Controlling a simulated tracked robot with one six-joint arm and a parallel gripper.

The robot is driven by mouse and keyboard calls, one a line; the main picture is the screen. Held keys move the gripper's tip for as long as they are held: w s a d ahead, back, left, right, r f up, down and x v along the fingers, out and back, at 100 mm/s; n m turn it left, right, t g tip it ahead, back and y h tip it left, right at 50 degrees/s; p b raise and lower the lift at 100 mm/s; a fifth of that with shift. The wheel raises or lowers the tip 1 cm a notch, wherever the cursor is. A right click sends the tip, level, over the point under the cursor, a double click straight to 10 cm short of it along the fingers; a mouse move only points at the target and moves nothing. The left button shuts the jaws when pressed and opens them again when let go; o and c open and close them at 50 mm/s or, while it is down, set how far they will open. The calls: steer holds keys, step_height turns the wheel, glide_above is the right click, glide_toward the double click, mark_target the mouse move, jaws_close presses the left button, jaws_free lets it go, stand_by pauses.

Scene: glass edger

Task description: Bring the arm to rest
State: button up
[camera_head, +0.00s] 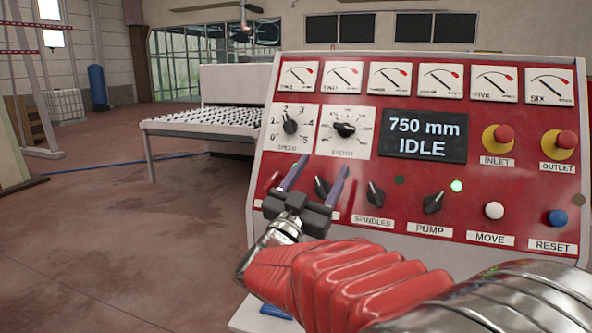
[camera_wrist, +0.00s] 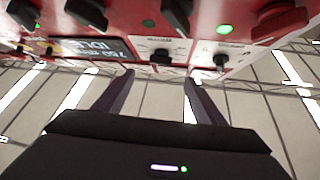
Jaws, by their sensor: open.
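My arm reaches in from the lower right of the head view, with a red ribbed sleeve over part of it. My gripper (camera_head: 319,174) is open, its two dark fingers apart and pointing up at the red control panel (camera_head: 392,170). Nothing is between the fingers. It stands in front of the panel's lower left part and hides part of the knob row there. In the wrist view my gripper (camera_wrist: 159,78) also shows open and empty, with panel knobs along the top. I cannot tell the exact gap between the fingertips and the panel.
The panel's display (camera_head: 423,135) reads 750 mm IDLE, and a green lamp (camera_head: 457,186) is lit above the pump knob (camera_head: 433,203). Red inlet (camera_head: 498,138) and outlet (camera_head: 560,144) buttons stick out. A roller table (camera_head: 205,127) stands behind the panel. The floor at left is open.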

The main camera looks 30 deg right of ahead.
stand_by(0.3)
steer(key=w+a+f+n+t+y, duration=0.2)
steer(key=a+f+n+y, duration=0.35)
steer(key=a+y, duration=0.4)
steer(key=w+a+f+n+t+y, duration=0.1)
steer(key=a+f+n+t+y, duration=0.1)
steer(key=a+f+n+y, duration=0.6)
steer(key=s+a+f+g+y, duration=0.1)
steer(key=s+a+f+g, duration=0.1)
steer(key=s, duration=0.5)
steer(key=s+a+f+g, duration=0.3)
steer(key=s+f+g, duration=0.1)
steer(key=s, duration=0.3)
steer(key=s+a+f+g+y, duration=0.1)
steer(key=s+a+f+g, duration=0.2)
steer(key=s+f, duration=0.2)
steer(key=s, duration=0.2)
steer(key=shift+s+a+f+n+g+y, duration=0.25)
steer(key=shift+s+f+n+g+y, duration=0.05)
steer(key=shift+s+f+n+y, duration=0.1)
